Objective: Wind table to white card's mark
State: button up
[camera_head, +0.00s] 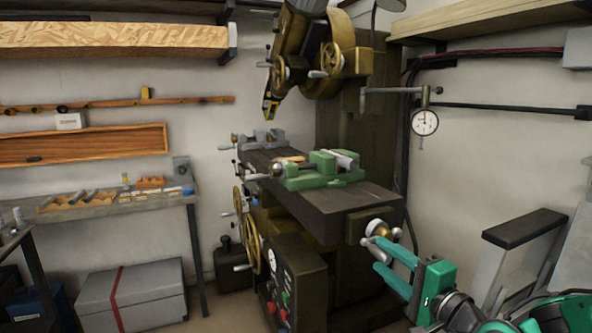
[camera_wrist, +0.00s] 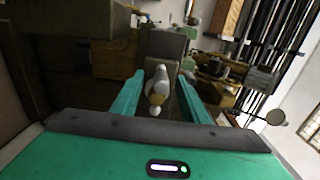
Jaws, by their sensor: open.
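The dark machine table (camera_head: 360,198) carries a green vise (camera_head: 318,172) on top. At its right end is a crank (camera_head: 379,229) with a brass hub and grey arms. My gripper (camera_head: 374,254) is open, its two teal fingers pointing at the crank from the lower right. In the wrist view the crank's pale knob (camera_wrist: 156,92) appears between the open fingers (camera_wrist: 170,74); I cannot tell whether they touch it. No white card with a mark can be made out for certain.
A dial gauge (camera_head: 424,122) hangs on a rod above the table's right end. Brass handwheels (camera_head: 252,243) are at the machine's front left. A grey chest (camera_head: 132,296) and a workbench (camera_head: 100,200) stand at left. A dark-topped grey stand (camera_head: 525,228) is at right.

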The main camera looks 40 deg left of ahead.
jog(key=shift+w+a, duration=0.2)
jog(key=shift+a, duration=0.3)
jog(key=shift+c, duration=0.6)
grip_shut()
